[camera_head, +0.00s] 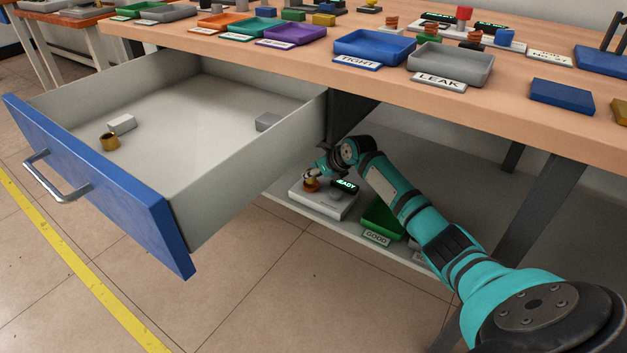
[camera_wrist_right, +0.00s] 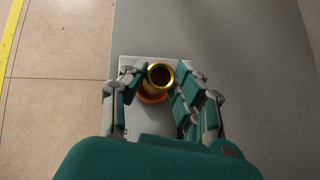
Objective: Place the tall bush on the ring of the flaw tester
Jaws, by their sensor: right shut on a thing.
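The flaw tester (camera_head: 328,205) is a pale box with a lit READY display on the low shelf under the bench. Its orange ring (camera_head: 310,187) is at its left end and also shows in the right wrist view (camera_wrist_right: 151,98). My right gripper (camera_head: 319,170) is over the ring, fingers pointing down. In the right wrist view it (camera_wrist_right: 160,84) is shut on the tall bush (camera_wrist_right: 161,75), a hollow brass cylinder, seen nearly end-on. The bush overlaps the ring; whether it touches it is hard to tell. My left gripper is out of view.
The open drawer (camera_head: 240,165) stands left of my right arm and holds another brass bush (camera_head: 109,142) and small grey blocks. A green GOOD tray (camera_head: 382,220) is right of the tester. The bench top above carries TIGHT (camera_head: 375,47) and LEAK (camera_head: 450,65) trays.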

